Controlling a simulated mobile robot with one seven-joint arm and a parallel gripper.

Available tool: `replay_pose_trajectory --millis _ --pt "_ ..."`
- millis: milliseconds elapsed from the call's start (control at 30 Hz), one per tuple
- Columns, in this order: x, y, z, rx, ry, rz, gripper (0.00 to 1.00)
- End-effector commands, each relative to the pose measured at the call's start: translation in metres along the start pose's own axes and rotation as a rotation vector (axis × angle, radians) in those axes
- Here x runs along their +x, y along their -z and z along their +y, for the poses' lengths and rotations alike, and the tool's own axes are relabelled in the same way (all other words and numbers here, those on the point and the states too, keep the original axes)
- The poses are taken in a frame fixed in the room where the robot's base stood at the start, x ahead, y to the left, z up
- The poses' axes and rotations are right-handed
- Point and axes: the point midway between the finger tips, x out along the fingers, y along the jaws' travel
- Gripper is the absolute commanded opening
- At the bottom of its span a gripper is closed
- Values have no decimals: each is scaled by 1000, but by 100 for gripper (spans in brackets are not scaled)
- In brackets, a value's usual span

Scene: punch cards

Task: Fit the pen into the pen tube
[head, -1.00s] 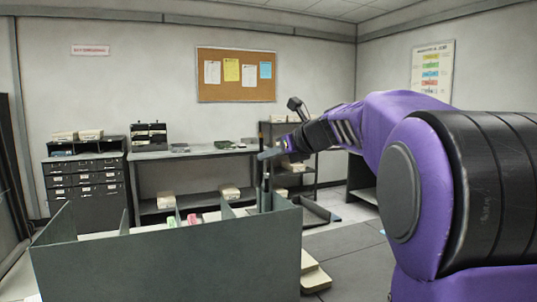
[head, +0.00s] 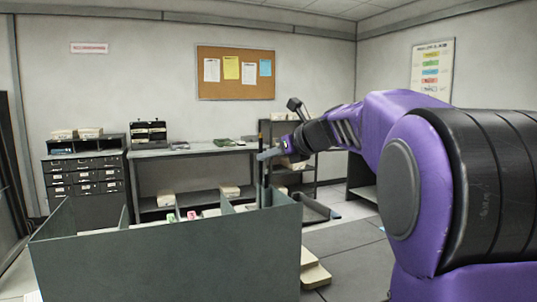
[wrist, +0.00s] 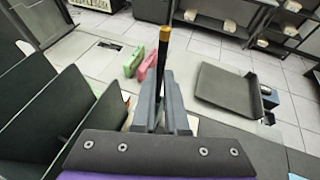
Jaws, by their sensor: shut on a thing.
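My gripper (head: 268,155) is shut on a slim dark pen (wrist: 166,35) with a gold band. In the head view the pen (head: 260,130) stands about upright, its top above the fingers. The fingers also show in the wrist view (wrist: 160,108), closed around the pen. Below the fingers in the head view, dark upright shapes (head: 265,190) stand at the right end of the grey divided bin (head: 165,255). I cannot tell which of them is the pen's lower part and which is the pen tube. The tube's opening is not visible.
Green and pink blocks (wrist: 146,66) show in the wrist view. A dark tray (wrist: 228,88) lies to their right. Bin dividers (wrist: 50,125) rise at the left. A workbench (head: 195,152) and a drawer cabinet (head: 85,180) stand along the back wall.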

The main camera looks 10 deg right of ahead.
Motion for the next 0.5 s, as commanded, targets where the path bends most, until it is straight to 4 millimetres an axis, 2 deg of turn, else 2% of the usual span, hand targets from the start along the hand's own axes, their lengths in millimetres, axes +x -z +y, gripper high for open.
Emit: replay_pose_trajectory --millis 400,433,500 --pt "2 4 0 1 0 -1 0" --pt "2 4 0 1 0 -1 14" --pt "2 4 0 0 0 0 27"
